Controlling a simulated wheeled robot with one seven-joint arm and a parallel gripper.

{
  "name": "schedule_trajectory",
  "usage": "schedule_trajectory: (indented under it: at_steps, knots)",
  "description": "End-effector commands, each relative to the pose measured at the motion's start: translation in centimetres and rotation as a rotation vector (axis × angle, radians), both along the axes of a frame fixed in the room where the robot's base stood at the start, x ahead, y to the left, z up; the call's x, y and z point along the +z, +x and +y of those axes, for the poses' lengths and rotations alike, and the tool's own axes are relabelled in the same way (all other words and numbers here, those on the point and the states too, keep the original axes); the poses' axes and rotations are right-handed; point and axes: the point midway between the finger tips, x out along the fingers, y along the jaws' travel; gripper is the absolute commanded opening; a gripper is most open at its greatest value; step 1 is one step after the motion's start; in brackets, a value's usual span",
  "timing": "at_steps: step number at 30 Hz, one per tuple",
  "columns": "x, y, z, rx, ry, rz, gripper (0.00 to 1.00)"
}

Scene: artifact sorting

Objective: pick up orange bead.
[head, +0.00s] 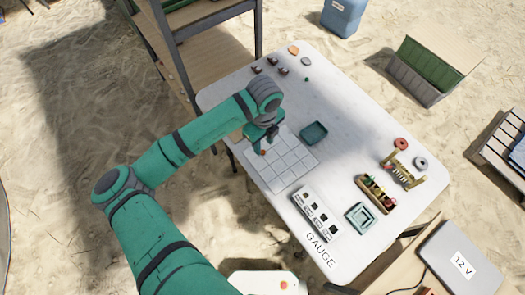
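A small orange spot, likely the orange bead (263,152), shows right at the tips of my gripper (262,145). The gripper points down over the left part of the pale gridded tray (287,163) on the white table. The fingers are small and partly hidden by the wrist. I cannot tell whether they are open or shut, or whether the bead lies on the tray or between them.
A dark green dish (314,133) stands right of the gripper. The labelled block (316,214), the teal square frame (361,217), a red ring (401,143) and a grey ring (420,162) are farther right. An orange disc (293,50) lies at the back. The table's middle right is clear.

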Motion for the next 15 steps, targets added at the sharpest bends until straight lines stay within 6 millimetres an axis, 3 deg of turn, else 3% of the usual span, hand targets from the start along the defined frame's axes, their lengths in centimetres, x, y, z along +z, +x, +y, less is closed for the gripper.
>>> schedule_trajectory:
  at_steps: [9, 15]
  knots:
    - [-3.9, 0.2, 0.3, 0.002, -0.002, 0.004, 0.38]
    - [-5.0, 0.2, 0.3, 0.001, -0.001, 0.001, 0.38]
